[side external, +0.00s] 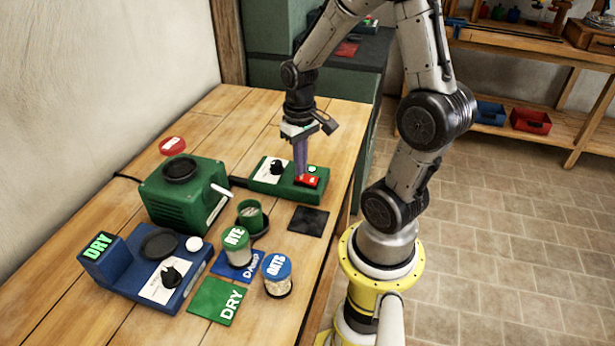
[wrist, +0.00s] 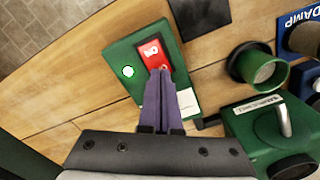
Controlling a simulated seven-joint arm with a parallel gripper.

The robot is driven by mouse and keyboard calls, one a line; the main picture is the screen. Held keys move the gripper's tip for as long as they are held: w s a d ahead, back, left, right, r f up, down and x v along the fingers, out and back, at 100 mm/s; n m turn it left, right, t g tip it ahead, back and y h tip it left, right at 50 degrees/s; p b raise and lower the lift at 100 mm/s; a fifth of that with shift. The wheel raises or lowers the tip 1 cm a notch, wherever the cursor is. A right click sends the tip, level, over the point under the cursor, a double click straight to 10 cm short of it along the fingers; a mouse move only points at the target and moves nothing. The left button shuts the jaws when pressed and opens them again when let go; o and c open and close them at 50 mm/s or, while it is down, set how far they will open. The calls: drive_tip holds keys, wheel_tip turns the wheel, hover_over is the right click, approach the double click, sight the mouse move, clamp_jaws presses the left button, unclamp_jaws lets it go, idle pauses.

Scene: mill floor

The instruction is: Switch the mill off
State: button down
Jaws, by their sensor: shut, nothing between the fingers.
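The green mill (side external: 160,203) with a black hopper stands on the wooden bench; part of it shows in the wrist view (wrist: 262,140). Beside it lies a green switch box (side external: 262,181) with a black knob (side external: 278,167), a lamp (wrist: 127,71) that looks lit pale green, and a red rocker switch (side external: 312,182). The rocker also shows in the wrist view (wrist: 150,50). My gripper (side external: 301,175) is shut and empty, pointing down. Its purple fingertips (wrist: 160,72) are at the near end of the rocker and hide part of it; I cannot tell if they touch.
A green cup (side external: 250,214) stands by the mill. A blue meter (side external: 125,269) reads DRY. Jars of rye (side external: 237,252) and oats (side external: 277,281) stand near a blue DAMP mat (side external: 225,267) and green DRY mat (side external: 213,301). A black pad (side external: 309,219) lies bare near the edge.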

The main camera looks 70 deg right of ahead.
drive_tip(key=shift+f, duration=0.55)
drive_tip(key=shift+r, duration=3.55)
drive_tip(key=a+r+n+t, duration=0.3)
drive_tip(key=a+r+n, duration=0.1)
drive_tip(key=a+r, duration=0.4)
drive_tip(key=s+a+r+n+t, duration=0.1)
drive_tip(key=s+a+n+t, duration=0.1)
drive_tip(key=s+a, duration=0.3)
drive_tip(key=shift+a+t, duration=0.4)
drive_tip(key=shift+a, duration=0.1)
drive_tip(key=shift+s, duration=0.1)
